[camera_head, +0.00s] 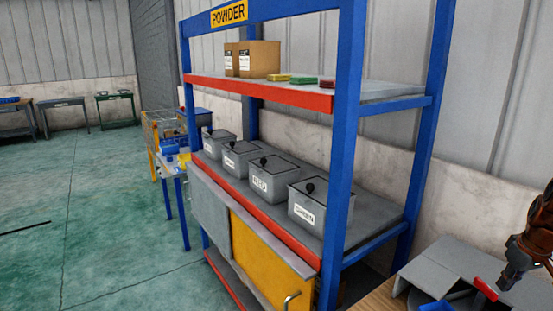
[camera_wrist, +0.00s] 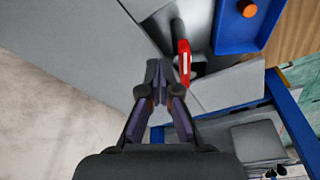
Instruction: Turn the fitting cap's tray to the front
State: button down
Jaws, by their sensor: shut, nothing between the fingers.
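My gripper (camera_wrist: 159,68) is shut and empty, its fingertips just left of a red handle (camera_wrist: 184,58) in the wrist view. I cannot tell whether they touch it. The handle stands by a grey sloped housing (camera_wrist: 95,55). A blue tray (camera_wrist: 228,42) lies to the right of the handle, with a round orange piece (camera_wrist: 247,8) in it; I cannot tell whether this is the fitting cap. In the head view my gripper (camera_head: 506,281) points down at the lower right, beside the red handle (camera_head: 485,289). Only a bit of the blue tray (camera_head: 437,306) shows there.
The grey housing (camera_head: 452,262) sits on a wooden bench (camera_head: 380,299). To its left stands a blue rack (camera_head: 343,140) marked POWDER, with several lidded grey bins (camera_head: 308,208) and two cardboard boxes (camera_head: 258,58). The green floor (camera_head: 110,215) at the left is largely clear.

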jog(key=shift+f, duration=0.1)
jog(key=shift+s+b+x, duration=0.25)
jog(key=shift+b+x, duration=0.45)
jog(key=shift+x, duration=0.4)
jog(key=shift+s+f+m+b, duration=0.1)
jog(key=shift+m+b, duration=0.3)
jog(key=shift+b, duration=0.05)
